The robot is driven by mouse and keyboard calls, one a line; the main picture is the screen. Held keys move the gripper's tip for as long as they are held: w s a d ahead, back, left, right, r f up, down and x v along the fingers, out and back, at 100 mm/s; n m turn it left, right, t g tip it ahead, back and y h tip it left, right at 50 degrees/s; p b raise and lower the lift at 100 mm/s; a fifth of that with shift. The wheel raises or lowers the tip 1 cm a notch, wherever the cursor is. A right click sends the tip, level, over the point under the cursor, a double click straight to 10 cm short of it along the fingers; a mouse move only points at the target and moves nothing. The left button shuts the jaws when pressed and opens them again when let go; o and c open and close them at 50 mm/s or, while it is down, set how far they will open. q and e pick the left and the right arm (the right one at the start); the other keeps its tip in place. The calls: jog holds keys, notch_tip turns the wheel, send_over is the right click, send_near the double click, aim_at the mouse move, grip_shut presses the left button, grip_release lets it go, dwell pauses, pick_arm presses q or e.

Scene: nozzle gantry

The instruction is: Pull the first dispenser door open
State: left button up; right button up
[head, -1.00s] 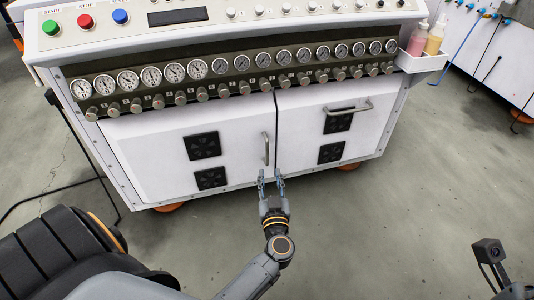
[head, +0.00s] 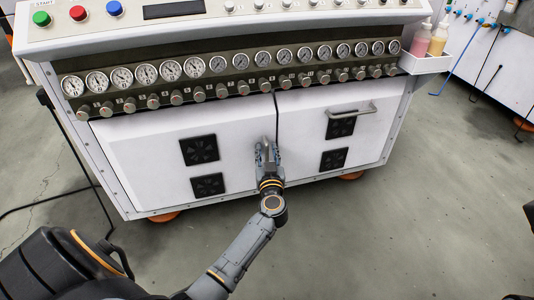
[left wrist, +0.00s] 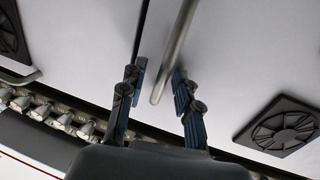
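The white cabinet under the gauge row has a left door (head: 130,150) and a right door (head: 300,112), both shut, with a dark seam between them. The left door's upright bar handle sits near the seam and is mostly hidden by my left gripper (head: 266,155) in the head view. In the left wrist view, the handle (left wrist: 174,50) runs between the two spread fingers of my left gripper (left wrist: 160,97). The fingers are open, one on each side of the bar, with visible gaps. My right gripper is not in view.
The right door has a level bar handle (head: 352,111). Black vents (head: 199,149) are set in both doors. Gauges and knobs (head: 146,71) line the panel above. A side tray (head: 425,63) holds two bottles. The grey floor (head: 400,240) in front is clear.

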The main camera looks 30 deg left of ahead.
pick_arm(q)
jog(key=shift+c, duration=0.2)
grip_shut()
